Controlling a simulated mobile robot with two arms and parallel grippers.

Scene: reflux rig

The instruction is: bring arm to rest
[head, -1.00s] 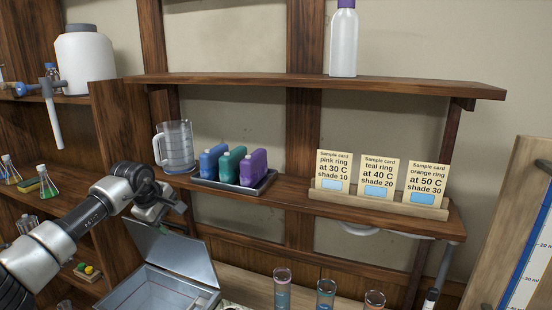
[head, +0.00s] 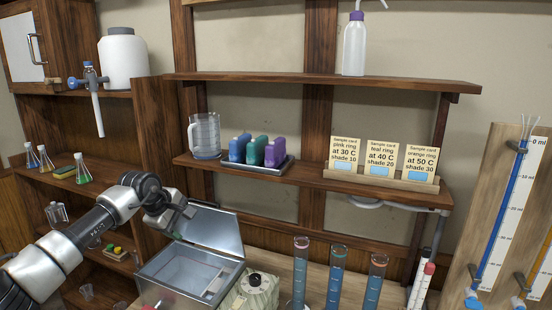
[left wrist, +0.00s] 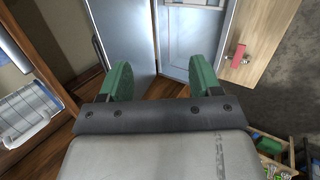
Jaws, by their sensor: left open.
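My left arm comes in from the left in the head view, and its gripper (head: 184,217) hangs in front of the shelf, over the open-lidded metal box (head: 196,272). In the left wrist view my left gripper (left wrist: 161,84) shows two green finger pads spread apart with nothing between them. The box's grey metal panels (left wrist: 190,45) lie beyond the fingers there. My right gripper is in neither view.
A shelf holds a glass jug (head: 204,136), a tray (head: 270,170) with blue, green and purple packs, and several sample cards (head: 381,158). Tall cylinders with blue liquid (head: 336,280) stand at the lower right. A wooden burette board (head: 503,205) is at the right.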

